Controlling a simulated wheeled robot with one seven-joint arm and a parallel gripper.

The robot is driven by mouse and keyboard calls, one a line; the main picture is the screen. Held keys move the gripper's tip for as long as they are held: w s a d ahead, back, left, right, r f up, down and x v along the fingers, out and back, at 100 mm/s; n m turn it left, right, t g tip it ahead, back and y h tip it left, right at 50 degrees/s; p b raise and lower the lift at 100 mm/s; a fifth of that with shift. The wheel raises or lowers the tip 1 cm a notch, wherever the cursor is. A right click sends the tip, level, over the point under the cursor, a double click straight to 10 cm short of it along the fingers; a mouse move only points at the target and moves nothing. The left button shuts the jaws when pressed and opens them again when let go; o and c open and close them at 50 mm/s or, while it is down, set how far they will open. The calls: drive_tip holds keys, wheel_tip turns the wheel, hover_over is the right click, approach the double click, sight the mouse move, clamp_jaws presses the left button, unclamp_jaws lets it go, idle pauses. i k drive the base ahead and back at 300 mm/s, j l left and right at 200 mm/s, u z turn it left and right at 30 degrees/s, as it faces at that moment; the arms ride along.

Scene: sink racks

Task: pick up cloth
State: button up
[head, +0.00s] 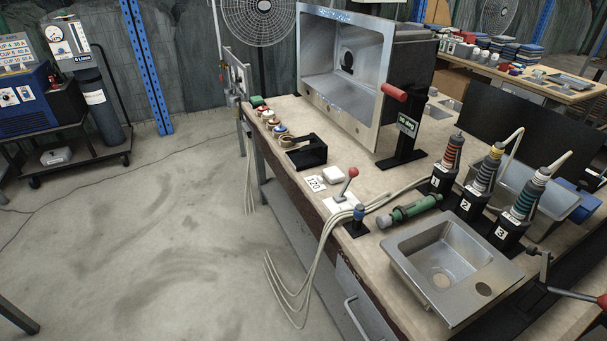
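I cannot make out a cloth for certain on the near workbench. Stacks of folded blue and dark items that look like cloth (497,53) lie on the far table at the upper right, too small to tell for sure. My gripper is not in view, so its state and its distance from any cloth do not show.
The floor (150,240) at left is mostly clear.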

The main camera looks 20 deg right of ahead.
sight(333, 176)
drive_tip(key=i+j+u, duration=0.3)
drive_tip(key=i+u, duration=0.15)
drive_tip(key=i+j+u, duration=0.15)
drive_tip(key=i+u, duration=0.35)
drive_tip(key=i+j+z, duration=0.1)
drive_tip(key=i+z, duration=0.15)
drive_tip(key=i, duration=0.2)
drive_tip(key=i+j+z, duration=0.25)
drive_tip(key=i, duration=0.15)
drive_tip(key=i+j+z, duration=0.25)
drive_tip(key=i, duration=0.2)
drive_tip(key=i+j+z, duration=0.25)
drive_tip(key=z, duration=0.15)
drive_tip(key=i+j+z, duration=0.6)
drive_tip(key=j+z, duration=0.2)
drive_tip(key=l, duration=0.1)
